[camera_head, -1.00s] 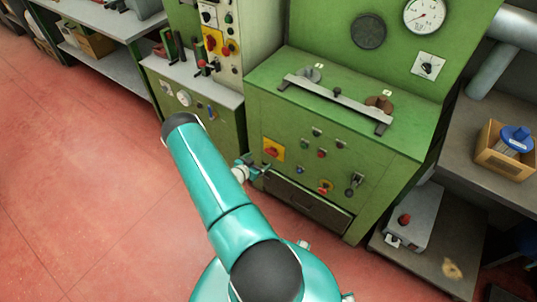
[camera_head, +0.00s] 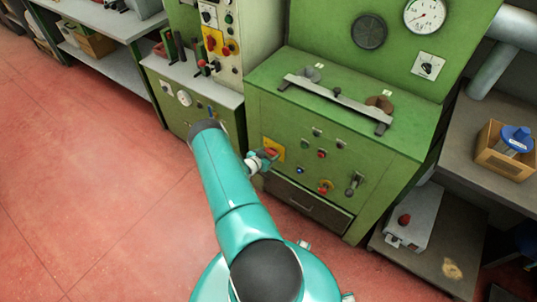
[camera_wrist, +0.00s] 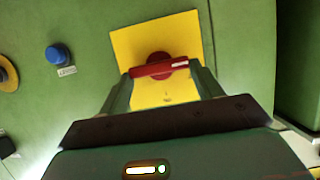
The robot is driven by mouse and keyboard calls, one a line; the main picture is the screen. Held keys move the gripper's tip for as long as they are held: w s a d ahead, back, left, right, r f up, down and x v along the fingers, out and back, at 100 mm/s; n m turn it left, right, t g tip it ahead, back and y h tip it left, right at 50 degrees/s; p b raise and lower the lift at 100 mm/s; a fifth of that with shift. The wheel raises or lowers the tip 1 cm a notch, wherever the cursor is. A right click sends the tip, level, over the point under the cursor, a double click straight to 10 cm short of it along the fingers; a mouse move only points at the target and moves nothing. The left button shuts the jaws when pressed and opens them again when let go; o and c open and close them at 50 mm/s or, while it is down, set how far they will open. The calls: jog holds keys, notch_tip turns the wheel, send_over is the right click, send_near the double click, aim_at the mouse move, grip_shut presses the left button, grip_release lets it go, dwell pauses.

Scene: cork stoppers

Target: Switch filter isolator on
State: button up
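A red rotary switch handle (camera_wrist: 160,67) on a square yellow plate (camera_wrist: 183,32) sits in the middle of the wrist view. The plate (camera_head: 276,147) is on the left of the green cabinet's front in the head view, partly hidden by my gripper. No label naming the filter isolator is readable. The handle lies nearly level in the wrist view, with a white mark near its right end. My gripper (camera_wrist: 163,74) is open, one finger by each end of the handle. I cannot tell whether they touch it. In the head view my gripper (camera_head: 264,158) is at the plate.
A blue button (camera_wrist: 58,53) sits left of the plate in the wrist view. The green cabinet (camera_head: 400,155) also carries several small buttons, a second red-and-yellow switch (camera_head: 325,187) and a lever (camera_head: 353,185). A grey bar (camera_head: 337,103) runs along its top. Red floor (camera_head: 90,180) is clear at left.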

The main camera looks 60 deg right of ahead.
jog(key=c, duration=0.3)
jog(key=shift+s+t, duration=0.1)
jog(key=shift+t, duration=0.2)
jog(key=m, duration=0.1)
jog(key=m+t, duration=0.1)
jog(key=shift+s+a+f+m, duration=0.1)
jog(key=shift+s+m, duration=0.15)
jog(key=shift+m, duration=0.15)
jog(key=m, duration=0.1)
jog(key=m+t, duration=0.1)
jog(key=m+t+h, duration=0.1)
jog(key=shift+s+f, duration=0.2)
jog(key=shift+s, duration=0.05)
jog(key=m+t, duration=0.1)
jog(key=m, duration=0.1)
jog(key=m+t+h, duration=0.1)
jog(key=shift+s+a+f+m, duration=0.1)
jog(key=shift+s+f+m, duration=0.1)
jog(key=shift+f+m, duration=0.15)
jog(key=shift+f+m+t+h, duration=0.1)
jog(key=shift+m+t+h, duration=0.3)
jog(key=shift+m, duration=0.6)
jog(key=shift+f+m+t+h, duration=0.1)
jog(key=shift+m+h, duration=0.5)
jog(key=shift+m, duration=0.35)
